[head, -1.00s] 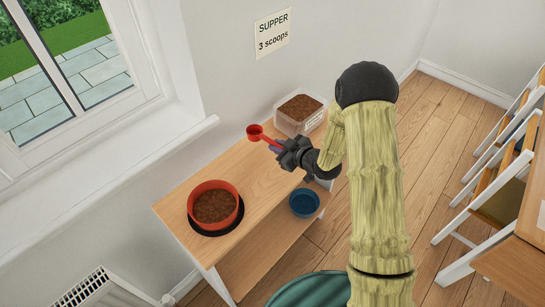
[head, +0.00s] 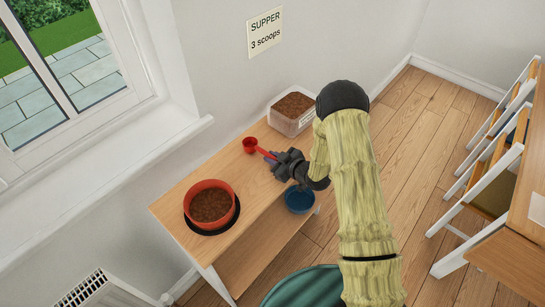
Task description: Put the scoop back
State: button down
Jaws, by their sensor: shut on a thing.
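The red scoop (head: 250,145) shows in the head view at the back part of the wooden table, left of the food tub. My gripper (head: 273,160) is shut on the scoop's handle, with the cup pointing up and left, away from my arm. The cup looks low over or on the tabletop; I cannot tell which. The clear tub (head: 291,124) of brown kibble stands at the table's far end against the wall, behind my gripper. A red bowl (head: 209,204) holding brown kibble sits on a dark mat at the near left end.
A blue bowl (head: 300,200) stands lower down at the table's right side. A wall sign (head: 265,33) reads "SUPPER 3 scoops". The tabletop (head: 215,160) between red bowl and scoop is clear.

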jog(key=c, duration=1.4)
grip_release()
jog(key=shift+f, duration=0.1)
jog(key=shift+r, duration=0.2)
jog(key=shift+s+d, duration=0.3)
jog(key=b+v, duration=0.2)
jog(key=v, duration=0.9)
jog(key=shift+s+r, duration=0.1)
jog(key=shift+r, duration=0.05)
